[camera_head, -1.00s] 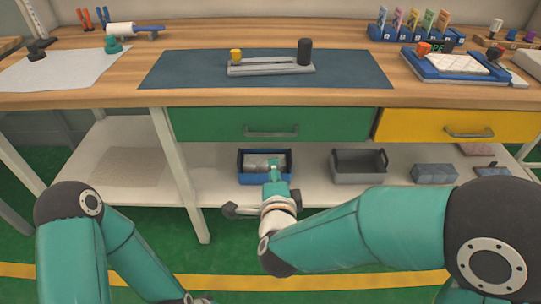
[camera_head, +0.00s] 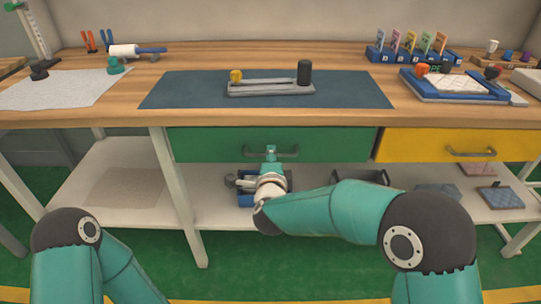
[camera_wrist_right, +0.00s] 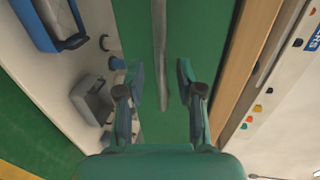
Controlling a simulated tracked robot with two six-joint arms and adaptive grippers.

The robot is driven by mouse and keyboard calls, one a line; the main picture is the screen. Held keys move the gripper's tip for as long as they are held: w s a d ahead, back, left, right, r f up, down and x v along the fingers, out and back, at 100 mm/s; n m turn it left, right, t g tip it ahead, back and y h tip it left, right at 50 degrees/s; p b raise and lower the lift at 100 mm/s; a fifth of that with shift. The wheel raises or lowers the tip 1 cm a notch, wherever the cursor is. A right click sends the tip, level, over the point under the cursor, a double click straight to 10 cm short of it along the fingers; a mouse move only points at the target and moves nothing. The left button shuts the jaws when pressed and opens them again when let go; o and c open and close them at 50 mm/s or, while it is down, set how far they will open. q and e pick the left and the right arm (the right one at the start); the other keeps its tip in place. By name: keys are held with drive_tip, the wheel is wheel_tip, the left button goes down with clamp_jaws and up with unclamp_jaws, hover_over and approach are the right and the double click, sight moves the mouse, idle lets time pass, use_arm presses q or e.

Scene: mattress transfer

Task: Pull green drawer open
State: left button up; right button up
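The green drawer (camera_head: 215,146) sits under the worktop and looks shut. Its grey bar handle (camera_head: 289,154) is at the middle of its front. My left gripper is out of view.
A yellow drawer (camera_head: 410,146) is to the right. Below, a blue bin (camera_head: 245,201) and a grey bin (camera_head: 372,177) stand on the lower shelf (camera_head: 215,212), partly hidden by my arm. A white table leg (camera_head: 178,190) stands left of the green drawer.

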drive_tip(key=shift+x, duration=1.2)
clamp_jaws()
